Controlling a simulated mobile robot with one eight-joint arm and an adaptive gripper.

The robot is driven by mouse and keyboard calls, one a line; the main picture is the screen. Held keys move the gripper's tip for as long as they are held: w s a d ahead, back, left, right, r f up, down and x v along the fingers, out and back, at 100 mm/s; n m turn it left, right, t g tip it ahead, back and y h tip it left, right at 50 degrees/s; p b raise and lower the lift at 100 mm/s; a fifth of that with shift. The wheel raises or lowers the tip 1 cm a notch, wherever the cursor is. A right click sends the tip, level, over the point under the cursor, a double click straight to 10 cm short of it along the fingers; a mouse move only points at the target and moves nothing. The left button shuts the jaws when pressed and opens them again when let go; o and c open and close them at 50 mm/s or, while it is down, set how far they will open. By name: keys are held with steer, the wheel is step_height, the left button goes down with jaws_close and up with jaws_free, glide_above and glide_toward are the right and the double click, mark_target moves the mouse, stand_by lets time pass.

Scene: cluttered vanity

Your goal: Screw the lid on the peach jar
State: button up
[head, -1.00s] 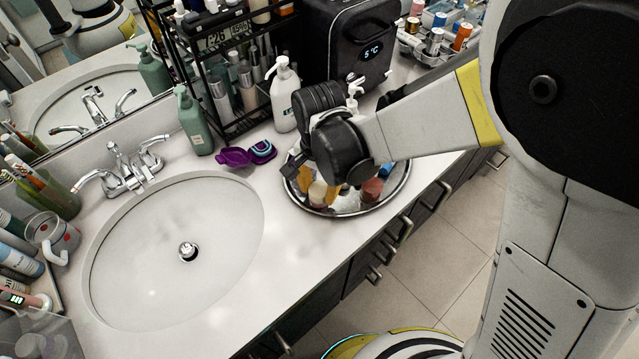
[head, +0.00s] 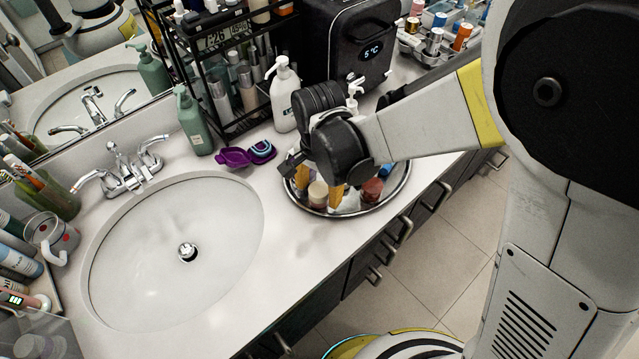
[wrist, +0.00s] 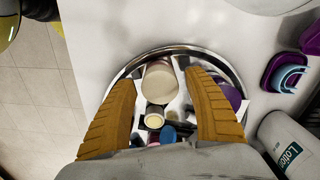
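A small jar with a cream top and pinkish-brown side (head: 318,193), apparently the peach jar, stands on the round mirrored tray (head: 334,214). It also shows in the wrist view (wrist: 161,82). My gripper (head: 320,196) is open, its two orange fingers on either side of this jar with gaps between. I cannot tell whether the cream top is a lid. A small round cream-and-silver piece (wrist: 154,118) lies nearer the wrist camera; I cannot tell whether it is a loose lid.
A reddish-brown jar (head: 372,189) stands on the tray's right. Blue (wrist: 169,133) and purple (wrist: 232,97) items are on the tray. A purple case (head: 234,157), white lotion bottle (head: 284,98) and green bottle (head: 193,122) stand nearby. The counter left of the tray is clear.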

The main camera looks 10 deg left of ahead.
mark_target(319, 189)
steer(key=o, duration=0.5)
steer(key=shift+r+p, duration=2.55)
steer(key=shift+r, duration=1)
steer(key=s+d+r+n+t+b, duration=0.1)
steer(key=d+r, duration=0.5)
steer(key=d, duration=0.6)
steer(key=s+d+r+n+t+b, duration=0.2)
steer(key=s+d+r+n+t, duration=0.2)
steer(key=d, duration=0.9)
step_height(319, 189, up, 2)
steer(key=shift+s+d+r+t, duration=0.15)
steer(key=shift+s+d+t, duration=0.15)
steer(key=shift+t, duration=0.8)
